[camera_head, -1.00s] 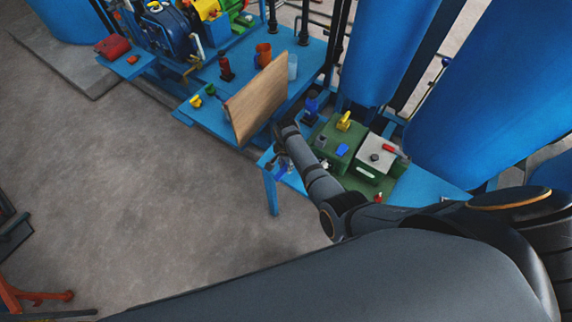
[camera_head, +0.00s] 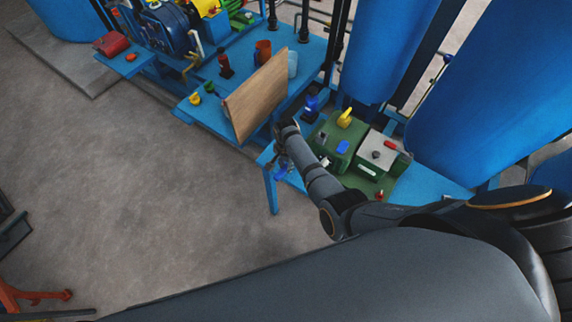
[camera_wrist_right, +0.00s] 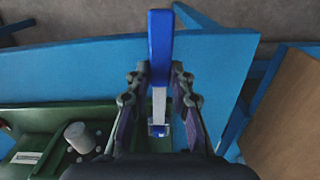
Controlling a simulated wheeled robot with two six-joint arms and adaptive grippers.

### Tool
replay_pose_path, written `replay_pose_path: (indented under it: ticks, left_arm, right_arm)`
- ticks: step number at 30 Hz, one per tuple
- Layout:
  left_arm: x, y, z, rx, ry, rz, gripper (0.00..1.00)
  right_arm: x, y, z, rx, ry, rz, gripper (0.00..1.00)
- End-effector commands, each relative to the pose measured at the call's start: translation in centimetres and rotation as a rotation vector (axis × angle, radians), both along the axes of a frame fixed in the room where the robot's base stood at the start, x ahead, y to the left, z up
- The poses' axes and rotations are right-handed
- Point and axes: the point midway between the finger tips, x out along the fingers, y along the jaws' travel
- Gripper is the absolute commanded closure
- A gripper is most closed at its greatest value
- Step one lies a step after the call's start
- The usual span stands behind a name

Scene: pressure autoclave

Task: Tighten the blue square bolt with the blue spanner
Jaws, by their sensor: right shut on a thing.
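My left gripper is not in view.
A wooden board (camera_head: 255,97) stands upright left of the gripper. The green machine also carries a yellow part (camera_head: 344,118) and a pale box (camera_head: 375,153) with a red handle. Large blue tanks (camera_head: 490,90) stand behind. Open floor lies at front left.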

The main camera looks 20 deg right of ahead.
Motion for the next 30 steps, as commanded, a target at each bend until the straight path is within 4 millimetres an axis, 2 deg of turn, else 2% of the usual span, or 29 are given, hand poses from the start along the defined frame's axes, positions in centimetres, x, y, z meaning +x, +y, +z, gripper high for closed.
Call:
replay_pose_path:
  ticks: [7,8,13,23,26,30]
  left_arm:
    - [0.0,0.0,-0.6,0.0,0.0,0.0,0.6]
    - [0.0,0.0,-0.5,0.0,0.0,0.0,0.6]
    - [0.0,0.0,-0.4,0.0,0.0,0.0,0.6]
    - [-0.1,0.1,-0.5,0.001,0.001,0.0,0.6]
    - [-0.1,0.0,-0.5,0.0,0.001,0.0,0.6]
    - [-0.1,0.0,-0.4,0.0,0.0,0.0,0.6]
  right_arm:
    - [0.0,0.0,-0.7,0.0,-0.001,0.0,1.0]
    - [0.0,0.0,-0.6,0.0,-0.001,0.0,0.74]
    - [0.0,0.0,-0.5,0.0,0.0,0.0,0.52]
    - [0.0,0.0,-0.4,0.0,0.0,0.0,0.52]
    - [0.1,0.0,0.8,0.001,-0.003,0.0,0.52]
    - [0.1,0.0,4.1,0.001,-0.004,0.0,0.52]
